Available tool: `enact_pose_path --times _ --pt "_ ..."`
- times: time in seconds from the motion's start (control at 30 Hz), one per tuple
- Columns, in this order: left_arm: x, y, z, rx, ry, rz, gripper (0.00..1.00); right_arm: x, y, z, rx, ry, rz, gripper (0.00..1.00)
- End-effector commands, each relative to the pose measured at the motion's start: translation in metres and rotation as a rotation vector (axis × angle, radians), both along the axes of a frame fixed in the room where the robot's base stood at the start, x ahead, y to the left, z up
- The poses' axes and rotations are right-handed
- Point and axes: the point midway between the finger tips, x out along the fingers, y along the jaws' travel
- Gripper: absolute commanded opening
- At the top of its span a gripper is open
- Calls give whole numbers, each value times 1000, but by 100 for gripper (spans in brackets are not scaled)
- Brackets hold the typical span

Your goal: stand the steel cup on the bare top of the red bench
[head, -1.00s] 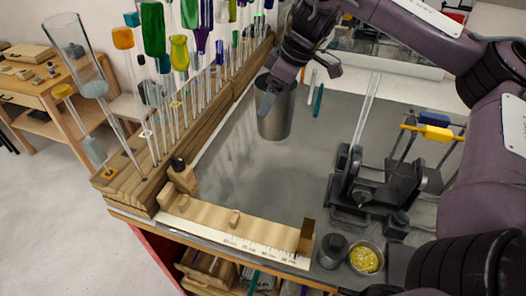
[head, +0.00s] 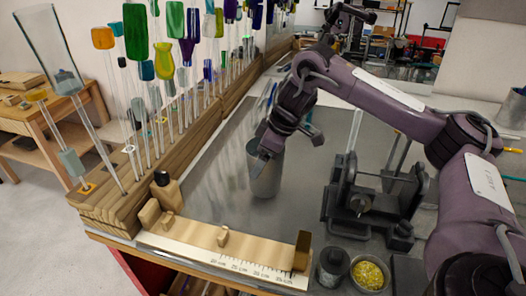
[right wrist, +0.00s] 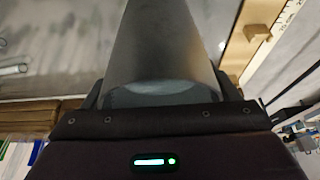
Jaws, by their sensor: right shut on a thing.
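The steel cup (head: 268,178) is a grey, upright metal cup in the middle of the head view. My right gripper (head: 266,151) is shut on its upper part. In the right wrist view the cup (right wrist: 165,45) fills the upper middle, between the fingers. The bench with a red side panel (head: 146,270) has a grey top (head: 215,205), and the cup is over its left middle part. I cannot tell whether the cup's base touches the top. My left gripper is not in view.
A wooden rack (head: 120,205) of upright glass rods runs along the left edge. A wooden ruler board (head: 215,245) lies at the front. A black rod fixture (head: 370,195) stands to the right, with a dish of yellow bits (head: 369,274) before it. Grey top is clear around the cup.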

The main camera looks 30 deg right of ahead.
Motion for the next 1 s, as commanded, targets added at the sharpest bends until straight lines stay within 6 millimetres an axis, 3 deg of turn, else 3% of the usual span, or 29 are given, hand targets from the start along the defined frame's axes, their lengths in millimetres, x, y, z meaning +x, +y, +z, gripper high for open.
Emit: enact_pose_path --times 0.33,0.73,0.77,0.87,1.0 --pt "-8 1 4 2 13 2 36 1 1 -32 3 -5 1 11" --pt "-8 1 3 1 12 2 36 1 1 -37 2 -6 0 11" --pt "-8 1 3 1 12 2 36 0 0 -40 0 1 0 86" --pt "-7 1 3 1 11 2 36 0 0 -40 0 1 0 99" --pt "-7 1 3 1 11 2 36 0 0 -40 0 1 0 100"
